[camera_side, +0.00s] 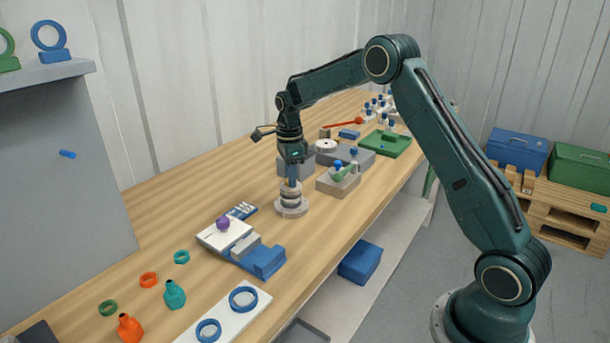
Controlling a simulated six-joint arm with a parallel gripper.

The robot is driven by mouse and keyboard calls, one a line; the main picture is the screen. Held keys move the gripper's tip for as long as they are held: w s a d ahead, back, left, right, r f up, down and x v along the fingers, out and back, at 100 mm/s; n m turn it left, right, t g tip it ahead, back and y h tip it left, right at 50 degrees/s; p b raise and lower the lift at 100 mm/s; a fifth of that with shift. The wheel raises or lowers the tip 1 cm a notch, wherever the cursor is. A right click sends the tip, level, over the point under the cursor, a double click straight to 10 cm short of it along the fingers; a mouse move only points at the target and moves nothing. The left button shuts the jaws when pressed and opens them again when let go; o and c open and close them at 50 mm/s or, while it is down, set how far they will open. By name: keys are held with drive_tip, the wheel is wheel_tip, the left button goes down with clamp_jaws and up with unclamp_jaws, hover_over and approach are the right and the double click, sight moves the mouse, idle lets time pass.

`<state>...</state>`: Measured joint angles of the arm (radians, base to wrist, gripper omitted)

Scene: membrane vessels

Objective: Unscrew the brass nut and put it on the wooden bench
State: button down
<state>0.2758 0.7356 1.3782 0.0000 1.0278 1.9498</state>
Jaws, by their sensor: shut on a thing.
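A round membrane vessel (291,200) with pale and dark stacked layers stands upright on a wide pale base on the wooden bench (190,190). My gripper (292,182) points straight down at the top of the vessel, at its centre. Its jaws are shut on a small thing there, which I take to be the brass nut. The nut is too small and too covered by the fingers to make out its colour or its thread. I cannot tell whether it still touches the vessel.
Grey blocks (338,181) and a green tray (385,144) stand behind the vessel. A white plate with a purple ball (223,223) and a blue block (262,261) lie in front. Bare bench lies left of the vessel.

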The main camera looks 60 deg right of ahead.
drive_tip(key=n, duration=1)
drive_tip(key=shift+r+n, duration=0.1)
drive_tip(key=shift+n, duration=0.2)
drive_tip(key=shift+r, duration=0.15)
idle(0.3)
drive_tip(key=shift+r, duration=1.45)
drive_tip(key=shift+w+r, duration=0.1)
drive_tip(key=shift+w+d+r+m, duration=0.35)
drive_tip(key=shift+w+d+m, duration=0.1)
drive_tip(key=shift+w+m, duration=0.05)
drive_tip(key=w+d+r+m, duration=0.4)
drive_tip(key=d+r+m, duration=0.2)
drive_tip(key=r+m, duration=0.1)
drive_tip(key=shift+w+d+r+m, duration=0.3)
drive_tip(key=shift+w+r+m, duration=0.1)
drive_tip(key=shift+m, duration=0.2)
